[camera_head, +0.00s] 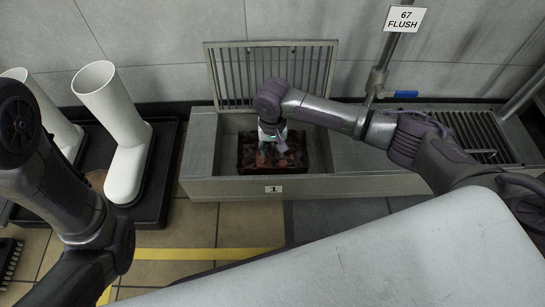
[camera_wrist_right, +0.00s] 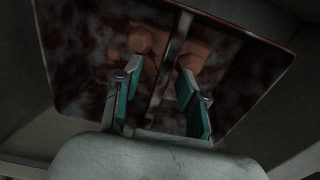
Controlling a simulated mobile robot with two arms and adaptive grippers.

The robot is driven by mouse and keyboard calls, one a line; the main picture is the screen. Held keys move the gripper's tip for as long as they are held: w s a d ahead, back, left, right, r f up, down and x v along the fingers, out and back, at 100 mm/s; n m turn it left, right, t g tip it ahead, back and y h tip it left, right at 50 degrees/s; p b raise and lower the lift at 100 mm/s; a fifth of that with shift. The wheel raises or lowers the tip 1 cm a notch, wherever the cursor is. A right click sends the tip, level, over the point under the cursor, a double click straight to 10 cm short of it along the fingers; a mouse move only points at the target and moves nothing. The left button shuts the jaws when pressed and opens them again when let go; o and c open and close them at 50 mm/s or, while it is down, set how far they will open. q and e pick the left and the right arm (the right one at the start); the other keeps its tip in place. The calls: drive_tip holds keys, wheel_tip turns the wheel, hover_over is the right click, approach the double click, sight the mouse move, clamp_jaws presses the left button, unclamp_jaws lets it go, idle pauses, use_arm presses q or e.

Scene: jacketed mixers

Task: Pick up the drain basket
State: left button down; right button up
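The drain basket (camera_head: 288,169) is a dark, rectangular, see-through basket with reddish-brown lumps inside, sitting in an open steel floor drain. In the right wrist view the basket (camera_wrist_right: 75,75) fills the upper picture, and a thin bar (camera_wrist_right: 168,65), apparently its handle, crosses its middle. My right gripper (camera_head: 273,140) reaches down over the basket. In the wrist view its two teal fingers (camera_wrist_right: 160,80) are spread, one on each side of the bar, with gaps showing. My left arm comes in at the left; its gripper is not visible.
The drain's grate (camera_head: 270,75) stands open against the tiled wall. Steel drain walls (camera_head: 200,145) surround the basket. To the right are a pipe with a blue valve handle (camera_head: 405,94) and a "67 FLUSH" sign (camera_head: 403,19). White boots (camera_head: 125,135) stand on a black tray at left.

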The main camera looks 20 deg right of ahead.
clamp_jaws()
drive_tip(key=shift+r, duration=0.15)
